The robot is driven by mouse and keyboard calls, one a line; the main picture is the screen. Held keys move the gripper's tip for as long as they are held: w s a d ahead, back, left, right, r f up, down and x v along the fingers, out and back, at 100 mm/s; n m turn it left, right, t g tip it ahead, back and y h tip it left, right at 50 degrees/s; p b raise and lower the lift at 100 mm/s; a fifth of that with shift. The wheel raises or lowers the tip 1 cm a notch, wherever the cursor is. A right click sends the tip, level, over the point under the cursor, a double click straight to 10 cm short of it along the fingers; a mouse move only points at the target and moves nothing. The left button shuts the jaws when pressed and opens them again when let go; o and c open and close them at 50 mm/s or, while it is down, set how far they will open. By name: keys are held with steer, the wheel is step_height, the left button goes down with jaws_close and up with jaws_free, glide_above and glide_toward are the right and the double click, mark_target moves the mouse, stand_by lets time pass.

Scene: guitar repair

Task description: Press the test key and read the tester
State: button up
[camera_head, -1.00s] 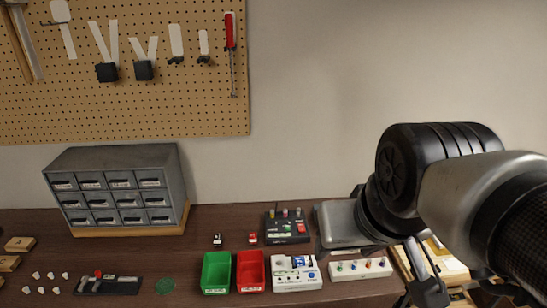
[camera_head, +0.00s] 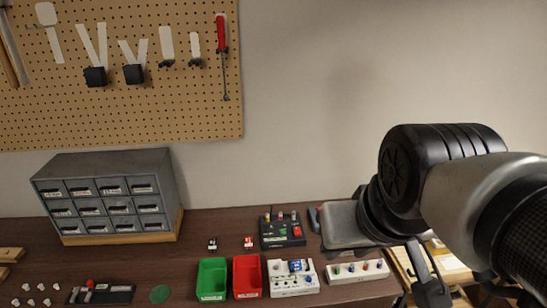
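A white box-shaped device (camera_head: 308,282) with several small knobs and a blue part on top sits on the bench beside the red bin. A black box-shaped device (camera_head: 270,241) with a red key-like block and small coloured posts stands behind it. I cannot tell for sure which of the two is the tester, and no reading is legible. My gripper (camera_head: 462,292) is at the lower right, to the right of both devices and apart from them. Its dark fingers are partly cut off by the frame's bottom edge, so its opening is unclear.
A green bin (camera_head: 212,279) and a red bin (camera_head: 247,277) stand left of the white device. A white strip with coloured knobs (camera_head: 358,280) lies to its right. A grey case (camera_head: 340,225) sits behind.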

jaws_close()
stand_by(1.4)
